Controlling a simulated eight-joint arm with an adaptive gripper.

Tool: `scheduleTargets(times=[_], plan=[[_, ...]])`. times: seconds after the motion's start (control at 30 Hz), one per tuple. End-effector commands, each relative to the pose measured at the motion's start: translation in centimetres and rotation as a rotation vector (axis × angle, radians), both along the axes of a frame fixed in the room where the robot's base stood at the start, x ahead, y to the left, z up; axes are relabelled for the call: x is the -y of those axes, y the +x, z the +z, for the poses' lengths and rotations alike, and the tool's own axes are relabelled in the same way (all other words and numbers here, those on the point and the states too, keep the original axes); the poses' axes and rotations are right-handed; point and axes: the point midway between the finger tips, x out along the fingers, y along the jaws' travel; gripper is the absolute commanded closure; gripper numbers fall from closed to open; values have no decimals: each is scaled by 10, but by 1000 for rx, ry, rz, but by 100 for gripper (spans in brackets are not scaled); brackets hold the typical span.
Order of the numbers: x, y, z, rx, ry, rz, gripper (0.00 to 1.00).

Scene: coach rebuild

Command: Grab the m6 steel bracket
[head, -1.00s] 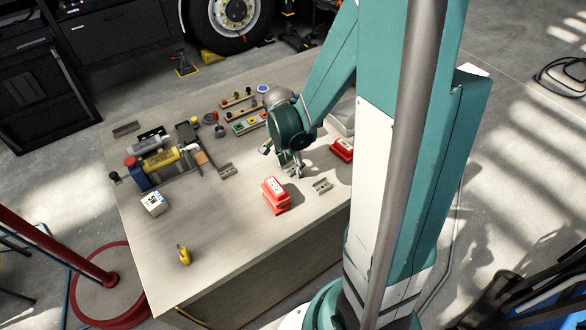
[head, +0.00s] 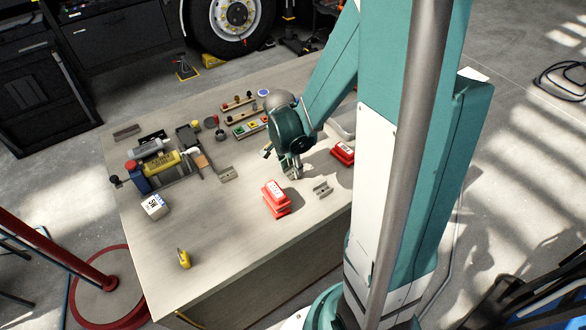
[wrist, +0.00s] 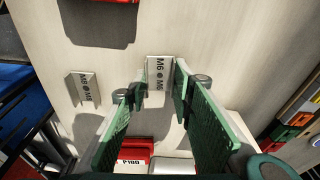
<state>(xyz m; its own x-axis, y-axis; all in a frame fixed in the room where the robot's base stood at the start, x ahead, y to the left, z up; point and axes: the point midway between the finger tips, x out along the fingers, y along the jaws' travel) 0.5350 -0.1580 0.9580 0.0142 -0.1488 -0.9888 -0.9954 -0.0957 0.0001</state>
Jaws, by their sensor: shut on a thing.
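The steel bracket marked M6 (wrist: 158,75) stands between my fingertips in the wrist view, its printed face toward the camera. My gripper (wrist: 157,88) is shut on it, with one green finger on each side. In the head view my gripper (head: 291,174) is low over the middle of the workbench and mostly hides this bracket. I cannot tell whether the bracket is clear of the bench top. A similar bracket, seemingly marked M8 (wrist: 83,88), is to the left in the wrist view.
A red stack (head: 275,198) and another red item (head: 343,152) flank my gripper. Other brackets lie to its right (head: 323,189) and left (head: 228,174). A yellow cylinder (head: 161,162) and a white box (head: 154,206) are farther left.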

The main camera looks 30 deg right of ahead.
Motion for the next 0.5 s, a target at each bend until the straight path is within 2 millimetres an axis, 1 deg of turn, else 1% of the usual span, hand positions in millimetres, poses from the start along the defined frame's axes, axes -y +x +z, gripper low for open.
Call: scheduleTargets(times=[0.27, 0.5], plan=[[0, 0, 15, 0, 0, 0, 89], [0, 0, 40, 0, 0, 0, 89]])
